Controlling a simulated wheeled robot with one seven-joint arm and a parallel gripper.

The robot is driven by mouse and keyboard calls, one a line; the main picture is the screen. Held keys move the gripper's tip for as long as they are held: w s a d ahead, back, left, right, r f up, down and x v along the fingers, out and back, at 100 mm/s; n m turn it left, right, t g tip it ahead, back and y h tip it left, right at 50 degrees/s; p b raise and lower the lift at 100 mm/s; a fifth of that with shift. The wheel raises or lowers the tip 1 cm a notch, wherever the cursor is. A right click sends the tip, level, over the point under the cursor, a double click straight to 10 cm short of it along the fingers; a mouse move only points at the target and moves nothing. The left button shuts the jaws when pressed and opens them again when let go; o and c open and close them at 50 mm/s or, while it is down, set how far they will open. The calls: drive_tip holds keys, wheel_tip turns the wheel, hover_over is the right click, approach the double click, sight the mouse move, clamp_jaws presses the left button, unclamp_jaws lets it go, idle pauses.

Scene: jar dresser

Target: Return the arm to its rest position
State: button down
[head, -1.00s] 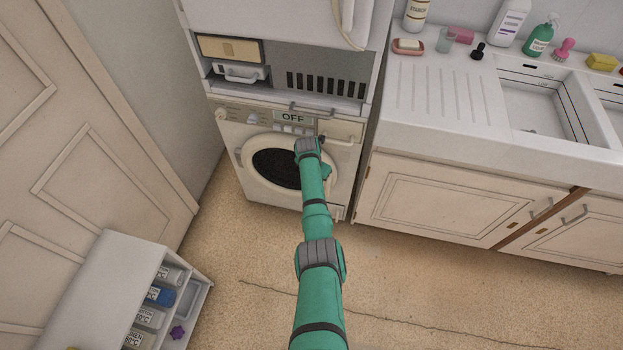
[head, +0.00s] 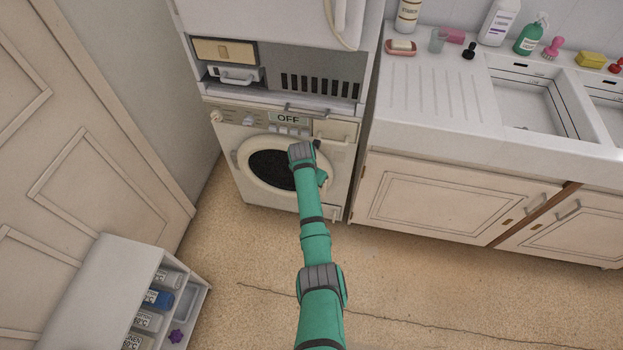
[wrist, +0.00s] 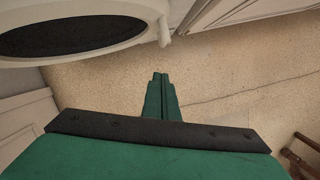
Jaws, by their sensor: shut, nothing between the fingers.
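My green arm reaches forward in the head view toward the front of the washing machine (head: 270,170), whose panel reads OFF. Its round door is closed, with a dark window that also shows in the wrist view (wrist: 70,36). In the wrist view my gripper (wrist: 160,76) is shut and empty, its fingertips together above the bare floor. It is below and to the right of the round door there. In the head view the fingers are mostly hidden behind my wrist.
The sink counter (head: 430,100) with bottles stands at the right, above closed cupboards (head: 440,200). A white shelf unit (head: 95,290) holding several bottles is at lower left, beside a panelled door (head: 70,150). The floor (head: 420,300) between is clear.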

drive_tip(key=w+v, duration=0.1)
drive_tip(key=v, duration=0.5)
drive_tip(key=s+a+f+m+t+y, duration=0.25)
drive_tip(key=s+a+f+m, duration=0.4)
drive_tip(key=s+f, duration=0.4)
drive_tip(key=s+a+m+t, duration=0.4)
drive_tip(key=s+m, duration=0.3)
drive_tip(key=s, duration=0.7)
drive_tip(key=s+d+r+m+t, duration=0.1)
drive_tip(key=s+r+m+t, duration=0.1)
drive_tip(key=s+r+m, duration=0.45)
drive_tip(key=s+d+r+m+t, duration=0.15)
drive_tip(key=s+r, duration=0.25)
drive_tip(key=s, duration=0.6)
drive_tip(key=s+d+r+m+t, duration=0.1)
drive_tip(key=s+r+m, duration=0.2)
drive_tip(key=s+r, duration=0.2)
drive_tip(key=s+d+r+m+t, duration=0.2)
drive_tip(key=s+r+m, duration=0.2)
drive_tip(key=r, duration=0.8)
drive_tip(key=shift+s+d+r+h, duration=0.3)
drive_tip(key=shift+s+r+h, duration=0.05)
drive_tip(key=shift+s, duration=0.2)
